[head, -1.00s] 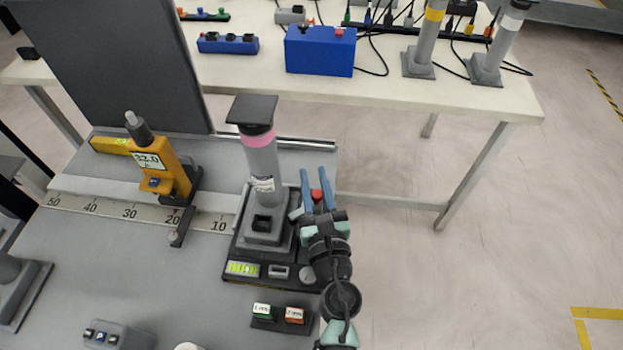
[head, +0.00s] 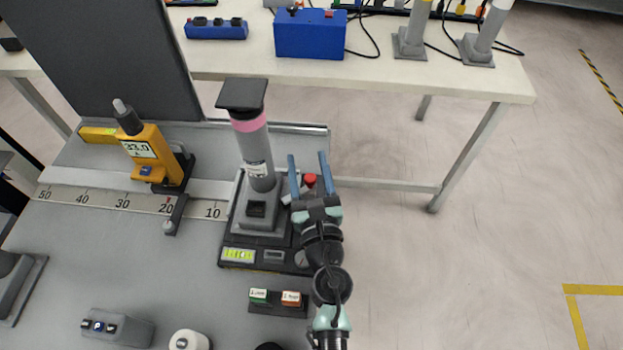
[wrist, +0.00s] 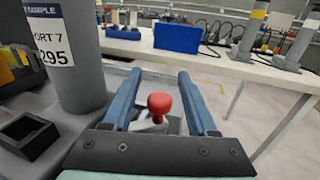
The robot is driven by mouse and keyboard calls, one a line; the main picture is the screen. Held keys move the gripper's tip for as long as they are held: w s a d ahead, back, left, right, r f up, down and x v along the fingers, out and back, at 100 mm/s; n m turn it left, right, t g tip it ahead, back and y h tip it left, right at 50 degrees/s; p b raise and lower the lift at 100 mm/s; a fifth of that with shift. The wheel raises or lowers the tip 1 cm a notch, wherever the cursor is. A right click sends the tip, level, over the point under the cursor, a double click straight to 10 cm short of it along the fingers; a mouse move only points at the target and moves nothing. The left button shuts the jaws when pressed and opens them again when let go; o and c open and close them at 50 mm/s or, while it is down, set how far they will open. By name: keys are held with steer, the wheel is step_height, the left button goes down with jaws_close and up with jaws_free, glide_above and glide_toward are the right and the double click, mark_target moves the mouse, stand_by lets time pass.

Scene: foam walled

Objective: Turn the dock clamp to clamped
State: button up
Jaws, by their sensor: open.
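The dock clamp shows as a red knob (head: 310,179) on a light grey lever (head: 292,195) at the right side of the dark dock base (head: 236,257). A grey sample column (head: 256,160) with a pink band and a dark square top stands upright on the dock. My gripper (head: 308,160) is open, its two blue fingers on either side of the red knob as seen from above. In the wrist view the red knob (wrist: 160,103) sits between the open fingers, nearer the palm than the tips. I cannot tell whether a finger touches it.
A yellow instrument (head: 155,155) stands left of the dock behind a ruler strip (head: 105,201). A small block with green and orange buttons (head: 278,299) lies in front. A back table (head: 380,78) holds blue boxes and grey posts. Open floor lies to the right.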

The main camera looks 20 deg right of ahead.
steer(key=s+b, duration=0.1)
steer(key=s, duration=0.3)
steer(key=s+a, duration=0.1)
steer(key=s, duration=0.3)
steer(key=s+b, duration=0.1)
steer(key=s, duration=0.2)
steer(key=shift+s+a+f+b, duration=0.1)
steer(key=shift+s+a+b, duration=0.25)
steer(key=shift+s, duration=0.45)
